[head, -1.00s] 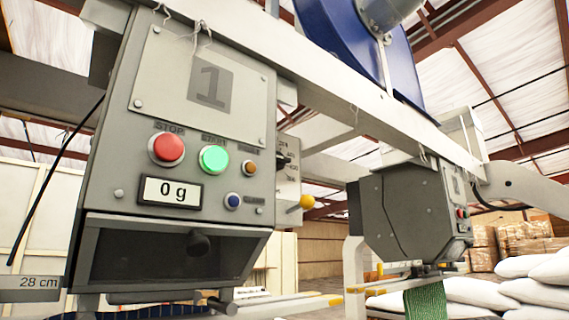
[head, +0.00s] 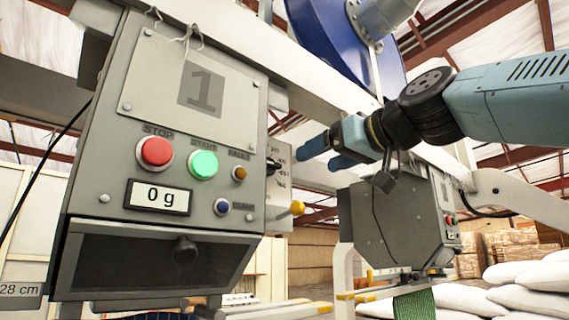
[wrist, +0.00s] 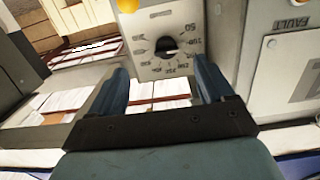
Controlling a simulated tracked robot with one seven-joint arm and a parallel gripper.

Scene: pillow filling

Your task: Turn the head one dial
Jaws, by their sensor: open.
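The head one dial (head: 272,166) is a small dark knob on a pale side plate at the right side of the grey box marked 1 (head: 170,140). In the wrist view the dial (wrist: 169,47) shows at top centre, with a ring of printed numbers around it. My gripper (head: 318,155) is open and empty to the right of the dial. In the wrist view its two blue fingers (wrist: 167,82) stand apart, one at each side below the dial, not touching it.
A yellow knob (head: 297,208) sticks out below the dial; its edge also shows in the wrist view (wrist: 128,5). Red, green and small buttons are on the box front, above a "0 g" display (head: 158,197). A second grey box (head: 395,220) and white sacks (head: 530,285) stand at right.

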